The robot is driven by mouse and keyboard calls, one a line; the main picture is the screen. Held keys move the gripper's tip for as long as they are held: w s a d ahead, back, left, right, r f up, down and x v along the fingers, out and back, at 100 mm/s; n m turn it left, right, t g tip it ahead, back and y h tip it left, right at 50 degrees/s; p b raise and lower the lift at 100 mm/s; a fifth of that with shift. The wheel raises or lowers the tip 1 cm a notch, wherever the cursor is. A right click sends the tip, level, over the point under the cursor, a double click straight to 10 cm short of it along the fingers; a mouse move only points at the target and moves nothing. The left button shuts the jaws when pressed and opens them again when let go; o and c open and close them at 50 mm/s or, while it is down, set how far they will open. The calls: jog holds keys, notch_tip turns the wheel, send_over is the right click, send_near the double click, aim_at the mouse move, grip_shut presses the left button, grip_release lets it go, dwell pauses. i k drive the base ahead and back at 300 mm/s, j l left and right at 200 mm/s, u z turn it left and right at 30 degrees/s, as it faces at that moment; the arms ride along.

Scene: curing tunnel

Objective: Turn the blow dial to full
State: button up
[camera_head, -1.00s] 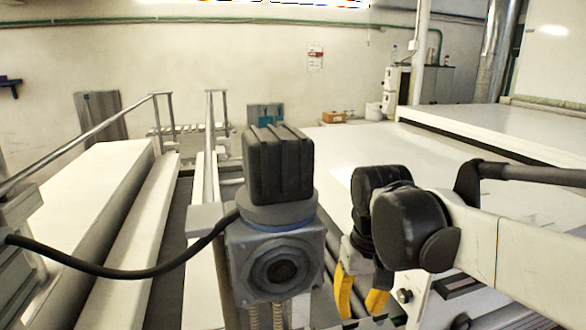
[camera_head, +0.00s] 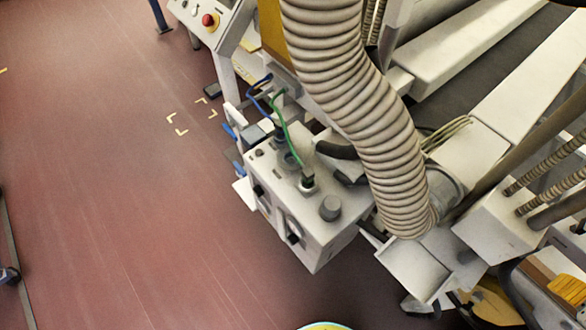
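A light grey control box (camera_head: 318,238) hangs on the side of the machine, near the middle of the view. Its front face carries two dark knobs, an upper one (camera_head: 258,191) and a lower one (camera_head: 293,238). A grey round cap (camera_head: 330,208) stands on its top face. No label is readable, so I cannot tell which of these is the blow dial or how it is set. I cannot make out my gripper in the present view.
A thick ribbed hose (camera_head: 365,110) runs down beside the box. Blue and green thin cables (camera_head: 292,140) enter the box top. A panel with a red button (camera_head: 208,20) stands at the upper left. The reddish floor (camera_head: 110,200) is clear on the left.

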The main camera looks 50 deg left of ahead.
aim_at(292, 238)
jog(key=l+u, duration=0.1)
jog(key=u, duration=0.35)
jog(key=k+l+u, duration=0.1)
jog(key=u, duration=0.35)
jog(key=k+u, duration=0.1)
jog(key=u, duration=0.4)
jog(key=k+l+u, duration=0.1)
jog(key=u, duration=0.35)
jog(key=i+u, duration=0.2)
jog(key=i, duration=0.3)
